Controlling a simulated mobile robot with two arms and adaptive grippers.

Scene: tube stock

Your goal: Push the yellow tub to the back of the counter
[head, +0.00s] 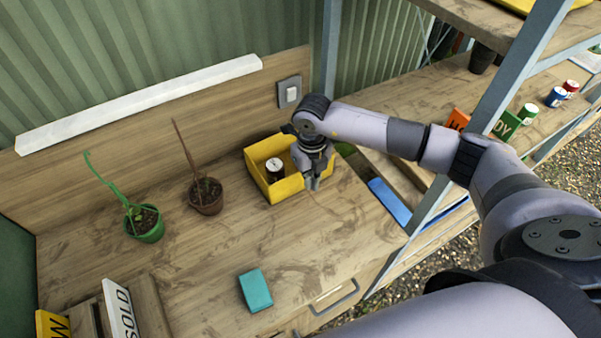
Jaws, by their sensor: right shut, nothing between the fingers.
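The yellow tub (284,190) stands on the wooden counter (220,245), toward its back right, a short way in front of the back board. A small dark can with a white top (275,168) is inside the tub. My right gripper (313,186) is shut and empty, pointing down at the tub's front right side. It hides part of the tub's right half. I cannot tell whether the fingers touch the tub wall. My left gripper is not in view.
A brown pot (206,197) and a green pot (146,226) with plants stand left of the tub. A teal block (255,290) lies near the front edge. A switch box (289,92) is on the back board. A shelf post (480,135) rises at right.

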